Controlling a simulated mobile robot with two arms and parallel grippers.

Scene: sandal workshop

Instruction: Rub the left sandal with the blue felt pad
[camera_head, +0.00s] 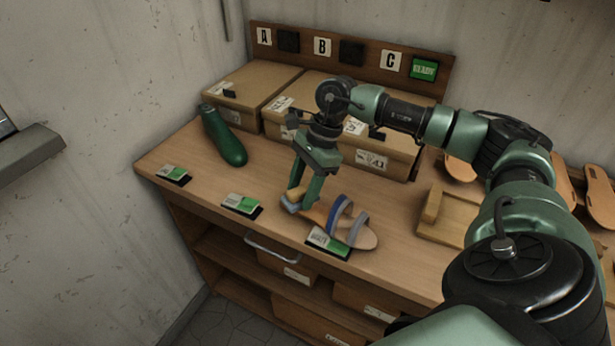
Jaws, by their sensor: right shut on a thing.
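One sandal (362,238) with blue and grey straps lies on the workbench (265,178) near its front edge. My right gripper (303,194) points down and is shut on the blue felt pad (290,206), which has a tan block on top. The pad is at the sandal's left end, beyond the straps. I cannot tell whether it touches the sole. The gripper fingers hide part of the pad. My left gripper is out of view.
A dark green shoe last (224,138) lies at the back left. Cardboard boxes (262,85) line the back under a board (300,43) marked A, B, C. Green-and-white cards (242,204) lie along the front edge. A wooden fixture (447,216) and loose soles (600,190) are at right.

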